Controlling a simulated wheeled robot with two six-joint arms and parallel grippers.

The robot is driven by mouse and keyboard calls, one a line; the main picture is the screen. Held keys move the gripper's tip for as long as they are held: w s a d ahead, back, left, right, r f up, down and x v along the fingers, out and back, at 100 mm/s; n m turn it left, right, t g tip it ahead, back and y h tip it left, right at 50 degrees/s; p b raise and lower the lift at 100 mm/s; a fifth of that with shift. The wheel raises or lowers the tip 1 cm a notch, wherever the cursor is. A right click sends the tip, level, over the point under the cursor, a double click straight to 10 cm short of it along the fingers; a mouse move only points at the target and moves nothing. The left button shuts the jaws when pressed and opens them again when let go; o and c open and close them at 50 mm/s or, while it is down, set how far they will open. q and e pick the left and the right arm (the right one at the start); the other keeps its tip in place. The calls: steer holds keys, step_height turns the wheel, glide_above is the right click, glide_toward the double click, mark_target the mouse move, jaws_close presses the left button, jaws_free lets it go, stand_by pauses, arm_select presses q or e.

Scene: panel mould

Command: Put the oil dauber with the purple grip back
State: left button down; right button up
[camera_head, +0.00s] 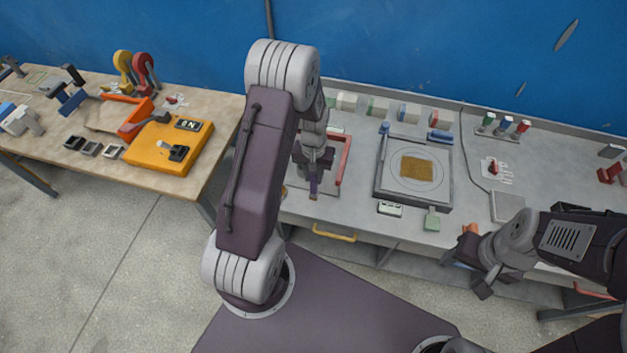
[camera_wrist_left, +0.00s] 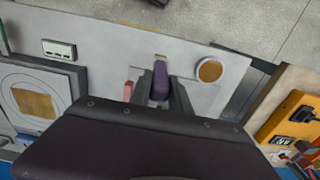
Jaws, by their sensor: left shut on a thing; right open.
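The oil dauber with the purple grip (camera_wrist_left: 160,82) is held between the fingers of my left gripper (camera_wrist_left: 163,90). In the head view its purple grip (camera_head: 314,186) shows below the left gripper (camera_head: 314,172), over the left part of the grey bench. Its tip looks pale or brown and is small. In the left wrist view a round amber-topped dish (camera_wrist_left: 209,70) lies beside it on the bench. My right gripper (camera_head: 483,283) is open and empty at the bench's front edge on the right. I cannot tell whether the dauber touches the bench.
A square mould plate (camera_head: 384,196) stands mid-bench. A rack (camera_head: 500,133) with green, blue and red-topped items stands at the back right. A red-framed item (camera_head: 345,160) is close to the left gripper.

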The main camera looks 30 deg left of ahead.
mark_target(312, 183)
arm_select(q)
steer(key=f, duration=0.2)
steer(key=f+p, duration=0.1)
steer(key=shift+s+a+f, duration=0.15)
steer(key=shift+s+f, duration=0.05)
steer(key=shift+f, duration=0.15)
steer(key=shift+w+f, duration=0.15)
steer(key=shift+f, duration=0.2)
steer(key=c, duration=1.3)
jaws_free()
steer(key=shift+o, duration=0.5)
